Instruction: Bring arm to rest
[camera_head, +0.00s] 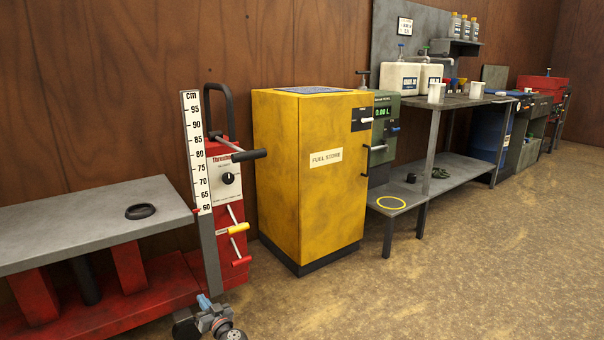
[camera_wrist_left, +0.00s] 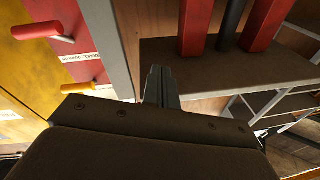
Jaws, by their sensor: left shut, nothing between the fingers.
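My left gripper (camera_head: 205,304) shows at the bottom of the head view, low in front of the red lift's control column (camera_head: 228,205). In the left wrist view its two grey fingers (camera_wrist_left: 161,88) are together with nothing between them. The wrist view looks at the lift from a turned angle, with the red-tipped lever (camera_wrist_left: 36,31) and the yellow-tipped lever (camera_wrist_left: 80,87) at upper left. The fingers look apart from both levers. My right gripper is in neither view.
The grey lift platform (camera_head: 70,225) carries a black ring (camera_head: 140,211) at left. A yellow fuel cabinet (camera_head: 300,220) stands right of the lift. A workbench (camera_head: 455,102) with containers runs along the wall beyond. The floor (camera_head: 430,280) at right is clear.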

